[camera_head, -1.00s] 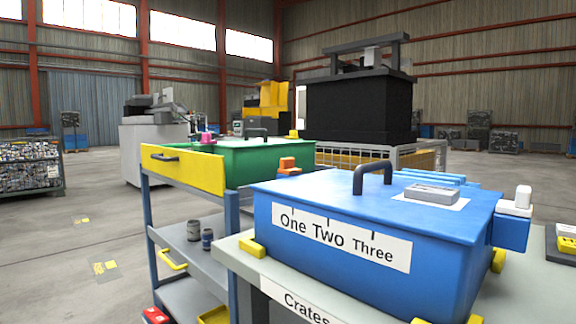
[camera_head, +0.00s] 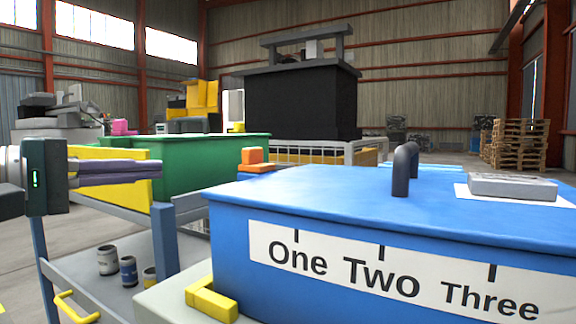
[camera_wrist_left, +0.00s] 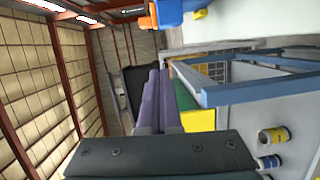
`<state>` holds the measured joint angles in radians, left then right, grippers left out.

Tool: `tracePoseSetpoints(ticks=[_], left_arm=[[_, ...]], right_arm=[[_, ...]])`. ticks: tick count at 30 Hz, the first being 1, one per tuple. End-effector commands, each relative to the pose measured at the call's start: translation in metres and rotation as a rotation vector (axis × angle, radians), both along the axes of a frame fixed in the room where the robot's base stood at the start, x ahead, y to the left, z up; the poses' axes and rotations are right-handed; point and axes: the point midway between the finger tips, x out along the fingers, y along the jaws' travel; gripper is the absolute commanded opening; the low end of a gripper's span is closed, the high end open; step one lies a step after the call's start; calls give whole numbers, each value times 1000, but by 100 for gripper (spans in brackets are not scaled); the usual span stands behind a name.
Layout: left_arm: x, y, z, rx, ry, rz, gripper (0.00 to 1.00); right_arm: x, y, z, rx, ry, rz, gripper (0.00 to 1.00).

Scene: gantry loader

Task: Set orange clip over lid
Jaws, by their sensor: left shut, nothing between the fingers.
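A blue crate with a flat blue lid (camera_head: 330,190) and a dark arched handle (camera_head: 405,168) stands close in front of me. An orange clip (camera_head: 252,157) shows at the crate's far left side, near the lid's edge; whether it overlaps the lid I cannot tell. An orange part (camera_wrist_left: 147,20) also shows beside the blue crate (camera_wrist_left: 172,12) at the top of the left wrist view. My left gripper (camera_head: 158,170) is shut and empty, left of the crate and clip, its purple-grey fingers pointing right. My right gripper is not in view.
A green box (camera_head: 205,160) with a yellow panel sits on a blue-framed cart (camera_head: 165,240) at left, with several cans on its lower shelf. A yellow corner bracket (camera_head: 212,300) sits at the crate's base. A grey block (camera_head: 512,187) lies on the lid.

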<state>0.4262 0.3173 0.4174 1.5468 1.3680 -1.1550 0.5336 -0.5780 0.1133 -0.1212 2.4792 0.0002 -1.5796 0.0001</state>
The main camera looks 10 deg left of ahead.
Motion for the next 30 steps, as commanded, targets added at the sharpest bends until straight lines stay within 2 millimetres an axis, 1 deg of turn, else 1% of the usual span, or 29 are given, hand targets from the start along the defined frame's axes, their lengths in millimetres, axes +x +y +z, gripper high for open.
tracePoseSetpoints(ticks=[1, 4, 13, 17, 20, 30], left_arm=[[2, 4, 7, -31, -12, 6, 0], [4, 7, 14, -64, -23, 10, 0], [4, 7, 15, -64, -23, 9, 0], [10, 3, 14, -65, -24, 7, 0], [21, -5, 14, -66, -26, 6, 0], [73, -41, 13, -65, -24, 6, 0]], right_arm=[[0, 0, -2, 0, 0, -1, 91], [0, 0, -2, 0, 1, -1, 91], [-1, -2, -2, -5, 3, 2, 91], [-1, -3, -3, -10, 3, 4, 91], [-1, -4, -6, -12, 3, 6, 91], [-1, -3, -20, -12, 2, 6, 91]])
